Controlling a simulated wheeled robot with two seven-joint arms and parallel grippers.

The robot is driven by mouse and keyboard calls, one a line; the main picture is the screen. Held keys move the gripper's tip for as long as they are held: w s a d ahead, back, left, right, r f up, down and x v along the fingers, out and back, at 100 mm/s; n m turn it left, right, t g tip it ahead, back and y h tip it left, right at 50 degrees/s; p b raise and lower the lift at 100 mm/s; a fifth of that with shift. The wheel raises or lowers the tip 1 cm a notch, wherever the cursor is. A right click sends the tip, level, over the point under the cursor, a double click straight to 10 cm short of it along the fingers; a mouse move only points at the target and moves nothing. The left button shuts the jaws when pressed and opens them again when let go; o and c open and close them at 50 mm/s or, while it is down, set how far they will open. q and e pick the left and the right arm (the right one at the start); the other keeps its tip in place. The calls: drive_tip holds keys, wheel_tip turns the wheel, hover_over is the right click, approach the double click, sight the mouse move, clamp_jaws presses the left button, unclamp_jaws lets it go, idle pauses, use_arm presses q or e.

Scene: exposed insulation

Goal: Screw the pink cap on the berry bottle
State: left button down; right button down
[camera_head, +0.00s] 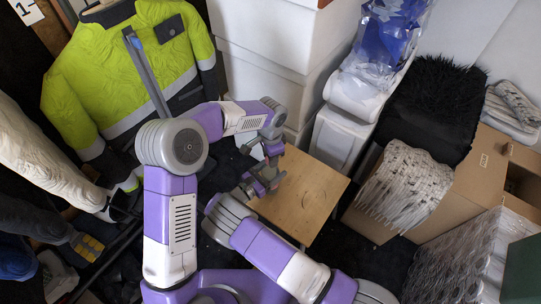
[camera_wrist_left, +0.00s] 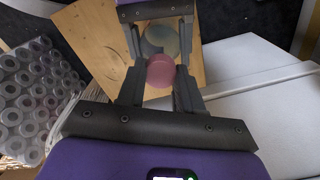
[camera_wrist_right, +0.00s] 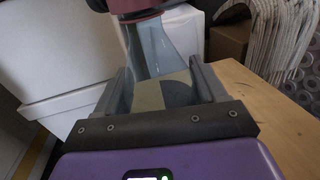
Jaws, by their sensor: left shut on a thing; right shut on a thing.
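The pink cap (camera_wrist_left: 161,72) is between the fingers of my left gripper (camera_head: 270,156), which is shut on it. The bottle (camera_wrist_right: 165,60) is grey-blue and translucent with a pale and dark label. It is between the fingers of my right gripper (camera_head: 261,182), which is shut on it. In the right wrist view the cap (camera_wrist_right: 138,13) shows dark pink at the bottle's top end. In the left wrist view the bottle (camera_wrist_left: 166,40) is behind the cap, roughly in line with it. I cannot tell whether cap and bottle touch. In the head view the grippers mostly hide both.
A small wooden table (camera_head: 312,190) lies below and beside the grippers, its visible top clear. White boxes (camera_head: 275,60) stand behind it. A cardboard box (camera_head: 465,195) with white looped material (camera_head: 405,185) is on the right. A yellow-green jacket (camera_head: 135,65) hangs at back left.

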use_arm(q)
drive_tip(key=m, duration=1)
drive_tip(key=c, duration=0.8)
unclamp_jaws()
drive_tip(key=shift+o, duration=0.2)
drive_tip(key=shift+r, duration=0.1)
drive_tip(key=shift+r, duration=2.15)
drive_tip(key=shift+c, duration=0.2)
